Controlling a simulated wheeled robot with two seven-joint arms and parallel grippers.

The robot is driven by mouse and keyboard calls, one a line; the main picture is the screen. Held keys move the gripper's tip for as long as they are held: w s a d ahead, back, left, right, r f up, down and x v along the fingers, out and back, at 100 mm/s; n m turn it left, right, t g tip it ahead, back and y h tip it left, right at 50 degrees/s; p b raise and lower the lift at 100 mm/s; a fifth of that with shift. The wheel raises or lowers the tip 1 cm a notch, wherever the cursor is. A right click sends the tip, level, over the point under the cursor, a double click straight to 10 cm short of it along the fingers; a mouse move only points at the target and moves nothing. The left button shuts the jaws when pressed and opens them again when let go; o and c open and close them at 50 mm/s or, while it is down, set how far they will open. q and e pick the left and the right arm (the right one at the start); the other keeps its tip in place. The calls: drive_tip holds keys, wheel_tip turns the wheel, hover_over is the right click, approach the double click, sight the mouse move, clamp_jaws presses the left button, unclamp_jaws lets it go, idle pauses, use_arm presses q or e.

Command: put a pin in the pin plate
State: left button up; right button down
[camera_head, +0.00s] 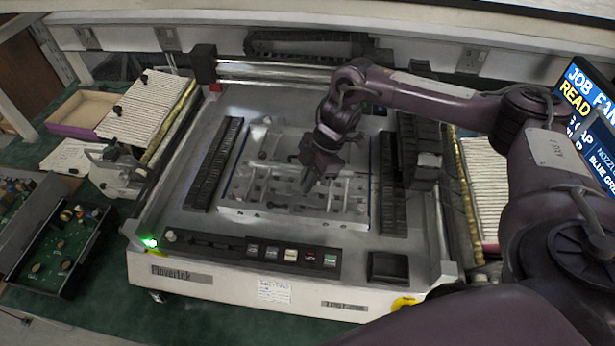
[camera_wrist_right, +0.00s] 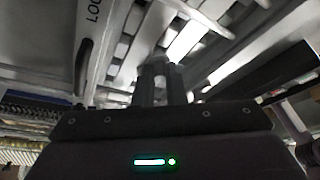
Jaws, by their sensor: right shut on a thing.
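The pin plate (camera_head: 340,213) is a grey metal plate with slots, holes and small blocks, in the middle of the machine bed. My right gripper (camera_head: 308,183) points down over the middle of the plate. In the right wrist view its fingers (camera_wrist_right: 160,84) are close together, shut on a small grey pin (camera_wrist_right: 156,66) whose shape is mostly hidden by the fingers. The pin's lower end cannot be made out, so I cannot tell whether it touches the plate. My left gripper is not in view.
The machine (camera_head: 190,275) has a front button panel (camera_head: 290,255). Black slotted strips (camera_head: 213,165) flank the plate. A green circuit board (camera_head: 60,245) and an open cardboard box (camera_head: 85,108) lie to the left. A blue screen (camera_head: 588,100) stands at the right.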

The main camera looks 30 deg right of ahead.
drive_tip(key=shift+f, duration=0.4)
drive_tip(key=shift+p, duration=0.35)
idle(0.8)
drive_tip(key=c, duration=1.4)
unclamp_jaws()
drive_tip(key=c, duration=0.4)
drive_tip(key=shift+o, duration=0.2)
wheel_tip(320, 180, up, 7)
drive_tip(key=p, duration=0.6)
drive_tip(key=shift+p, duration=0.3)
